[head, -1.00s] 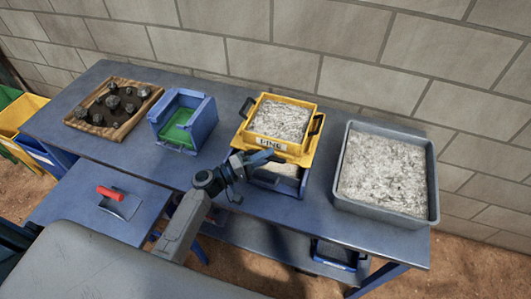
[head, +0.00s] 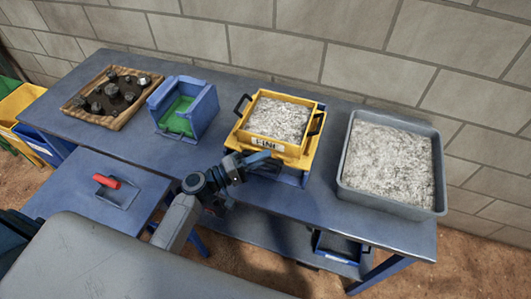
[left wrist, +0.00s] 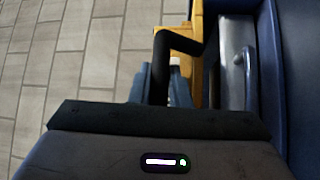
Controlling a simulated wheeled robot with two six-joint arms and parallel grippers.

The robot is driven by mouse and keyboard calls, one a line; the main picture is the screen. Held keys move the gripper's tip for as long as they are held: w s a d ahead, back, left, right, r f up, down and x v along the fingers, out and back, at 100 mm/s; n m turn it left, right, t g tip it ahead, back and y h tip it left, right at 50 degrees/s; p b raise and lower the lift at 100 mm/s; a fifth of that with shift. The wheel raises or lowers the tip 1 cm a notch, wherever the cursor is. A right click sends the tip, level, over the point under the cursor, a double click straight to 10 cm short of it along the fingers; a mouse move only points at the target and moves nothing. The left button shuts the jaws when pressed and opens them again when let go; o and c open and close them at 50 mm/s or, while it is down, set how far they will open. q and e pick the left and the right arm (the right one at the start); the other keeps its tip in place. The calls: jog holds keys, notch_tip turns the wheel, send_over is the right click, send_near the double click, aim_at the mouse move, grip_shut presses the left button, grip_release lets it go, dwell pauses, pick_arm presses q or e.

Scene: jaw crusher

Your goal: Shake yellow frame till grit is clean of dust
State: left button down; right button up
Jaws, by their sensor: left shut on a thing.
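My left gripper (head: 262,158) is at the frame's front edge. In the left wrist view, the blue fingers (left wrist: 160,88) are beside a black handle (left wrist: 180,40) that reaches towards the yellow frame (left wrist: 197,60). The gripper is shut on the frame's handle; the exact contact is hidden. My right gripper is not in view.
A grey tray (head: 342,178) of pale grit stands right of the frame. A blue box with a green inside (head: 185,105) and a wooden tray of dark rocks (head: 75,105) stand left. A red-handled scoop (head: 108,183) lies on the lower table. The brick wall (head: 300,50) is behind.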

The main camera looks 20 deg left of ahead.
pick_arm(q)
jog(key=shift+s, duration=0.25)
jog(key=shift+w, duration=0.1)
jog(key=c, duration=1.6)
grip_release()
jog(key=shift+c, duration=0.2)
jog(key=shift+a, duration=0.1)
jog(key=b+v, duration=0.5)
jog(key=v, duration=0.5)
jog(key=shift+s+a+b, duration=0.25)
jog(key=shift+s+b, duration=0.1)
jog(key=shift+b, duration=0.05)
